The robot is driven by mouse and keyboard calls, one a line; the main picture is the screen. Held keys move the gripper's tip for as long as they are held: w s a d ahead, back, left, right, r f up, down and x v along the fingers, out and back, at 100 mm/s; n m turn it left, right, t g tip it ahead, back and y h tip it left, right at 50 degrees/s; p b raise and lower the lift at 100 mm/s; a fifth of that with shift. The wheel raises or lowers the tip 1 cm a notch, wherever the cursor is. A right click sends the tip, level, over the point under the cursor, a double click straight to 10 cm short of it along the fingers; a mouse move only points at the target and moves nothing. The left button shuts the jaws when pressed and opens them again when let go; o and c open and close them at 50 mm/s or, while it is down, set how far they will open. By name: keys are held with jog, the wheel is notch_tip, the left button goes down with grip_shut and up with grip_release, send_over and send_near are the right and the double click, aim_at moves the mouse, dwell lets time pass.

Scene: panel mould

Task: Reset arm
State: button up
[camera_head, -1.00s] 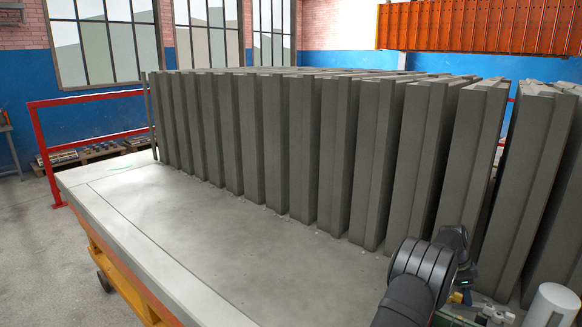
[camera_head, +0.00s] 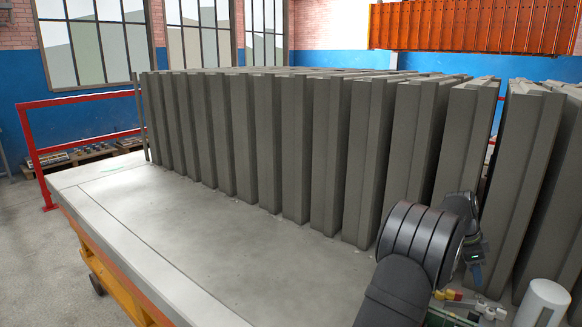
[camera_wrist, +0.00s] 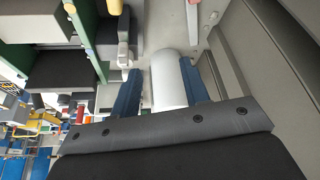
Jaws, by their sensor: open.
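My arm shows at the lower right of the head view, with my gripper (camera_head: 477,272) partly hidden at its end, near the grey panels. In the wrist view my gripper (camera_wrist: 160,68) has two blue fingers spread apart with nothing held between them. A white cylinder (camera_wrist: 168,85) appears between the fingers in that view, beyond them; I cannot tell the distance. The white cylinder (camera_head: 545,300) also stands at the lower right of the head view, apart from the gripper.
A long row of upright grey panels (camera_head: 330,150) stands on the pale mould table (camera_head: 200,250). The table's front left is clear. Small coloured parts (camera_head: 470,305) lie below the arm. A red railing (camera_head: 80,140) stands behind at the left.

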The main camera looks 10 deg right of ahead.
jog(key=s+a+r+m, duration=0.2)
jog(key=s+a+r, duration=0.2)
jog(key=s, duration=0.6)
jog(key=s+a+r+m+g, duration=0.1)
jog(key=s+a+r, duration=0.3)
jog(key=s, duration=0.6)
jog(key=shift+s+r+m+y, duration=0.2)
jog(key=shift+s+m+y, duration=0.2)
jog(key=shift+m, duration=0.2)
